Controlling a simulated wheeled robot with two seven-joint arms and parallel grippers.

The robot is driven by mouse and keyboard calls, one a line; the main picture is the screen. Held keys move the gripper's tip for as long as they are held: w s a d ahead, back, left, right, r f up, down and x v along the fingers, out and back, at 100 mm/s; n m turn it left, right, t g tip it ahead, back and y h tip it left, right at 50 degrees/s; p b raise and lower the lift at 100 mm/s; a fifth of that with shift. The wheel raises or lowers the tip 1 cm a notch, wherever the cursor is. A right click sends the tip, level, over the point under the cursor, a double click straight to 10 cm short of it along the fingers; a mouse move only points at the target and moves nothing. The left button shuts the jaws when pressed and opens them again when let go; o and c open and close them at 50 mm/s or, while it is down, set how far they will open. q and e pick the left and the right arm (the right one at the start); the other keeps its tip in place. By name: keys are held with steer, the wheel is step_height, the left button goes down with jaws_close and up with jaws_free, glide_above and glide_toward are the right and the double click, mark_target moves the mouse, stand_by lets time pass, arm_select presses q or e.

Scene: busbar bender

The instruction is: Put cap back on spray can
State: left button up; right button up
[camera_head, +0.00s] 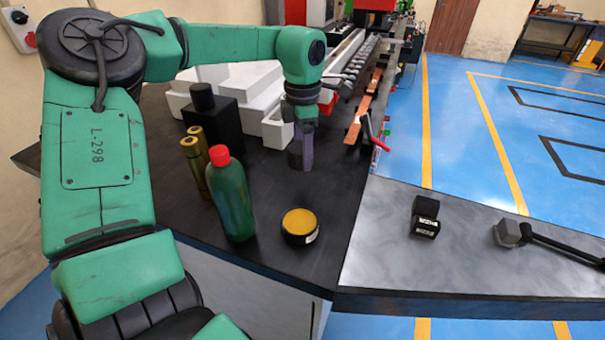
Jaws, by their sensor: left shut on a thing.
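My left gripper (301,158) points down over the dark bench top. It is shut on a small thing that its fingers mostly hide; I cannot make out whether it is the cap. A green bottle-shaped container (231,196) with a red top (219,155) stands upright at the front left, apart from the gripper. Two slim brass-coloured cylinders (194,160) stand just behind it. I cannot tell for certain which of these is the spray can. My right gripper is not in view.
A round tin with an orange-yellow top (299,223) sits near the front edge of the dark bench (270,268). A black block (211,118) and white machine parts (246,82) stand behind. A black box (425,217) and a hammer-like tool (508,232) lie on the grey right-hand surface.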

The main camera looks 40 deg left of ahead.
arm_select(q)
step_height(320, 180, up, 12)
steer(key=shift+r, duration=0.15)
steer(key=shift+r, duration=0.1)
